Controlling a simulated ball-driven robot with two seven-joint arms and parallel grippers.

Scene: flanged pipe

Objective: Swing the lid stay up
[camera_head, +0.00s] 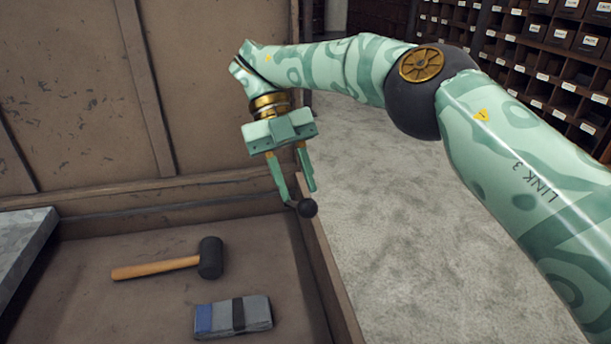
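The chest's lid (80,90) stands open at the back left. A dark round knob (307,209), which looks like the end of the lid stay, is at the top of the chest's right wall, near its back corner. The rest of the stay is hard to make out. My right gripper (303,197) points down over that wall, its fingertips at the knob and a gap between its fingers. The knob overlaps the tips, so I cannot tell whether they clasp it. My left gripper is out of view.
A mallet (210,258) and a folded grey cloth-like bundle (238,316) lie on the chest floor (150,300). A grey slab (20,250) is at the left edge. Bare concrete floor (385,240) lies right of the chest, with pigeonhole shelves (545,60) behind.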

